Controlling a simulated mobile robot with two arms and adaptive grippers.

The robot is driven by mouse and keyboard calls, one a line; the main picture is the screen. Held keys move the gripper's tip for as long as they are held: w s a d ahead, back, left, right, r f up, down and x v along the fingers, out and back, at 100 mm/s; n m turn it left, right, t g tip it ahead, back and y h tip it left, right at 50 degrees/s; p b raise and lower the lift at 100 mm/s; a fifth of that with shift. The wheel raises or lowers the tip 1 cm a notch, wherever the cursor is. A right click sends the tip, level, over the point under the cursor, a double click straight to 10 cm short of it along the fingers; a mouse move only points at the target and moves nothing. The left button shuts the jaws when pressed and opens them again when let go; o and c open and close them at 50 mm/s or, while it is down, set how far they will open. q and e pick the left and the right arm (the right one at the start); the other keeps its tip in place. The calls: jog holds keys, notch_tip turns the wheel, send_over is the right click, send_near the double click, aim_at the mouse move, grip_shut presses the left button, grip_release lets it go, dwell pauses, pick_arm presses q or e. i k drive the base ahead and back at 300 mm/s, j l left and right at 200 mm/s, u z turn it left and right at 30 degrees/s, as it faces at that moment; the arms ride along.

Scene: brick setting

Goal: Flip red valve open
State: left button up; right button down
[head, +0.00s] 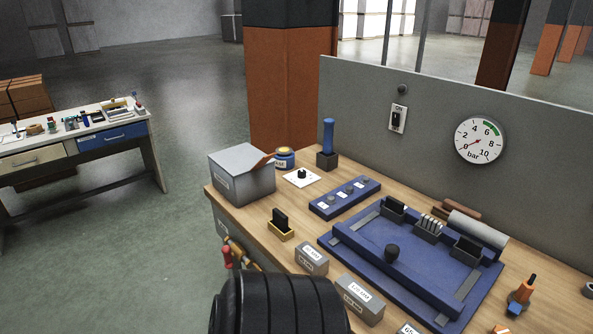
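A small red valve handle (228,258) shows at the left end of the wooden workbench, below the top's edge. It sits beside a brass-coloured pipe fitting (240,250). The handle looks roughly upright, but it is too small to tell its exact setting. The lower part of the fitting is hidden behind a black ribbed part of my own body at the bottom of the view. Neither gripper is in view.
The workbench (228,207) carries a grey box (242,174), a blue tray (350,234), small labelled boxes and a black-and-yellow block (281,224). A grey panel with a pressure gauge (480,139) stands behind. Open floor lies left, before a second table (75,133).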

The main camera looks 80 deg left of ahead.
aim_at(226, 250)
jog(key=k+u, duration=0.2)
jog(key=u, duration=2.85)
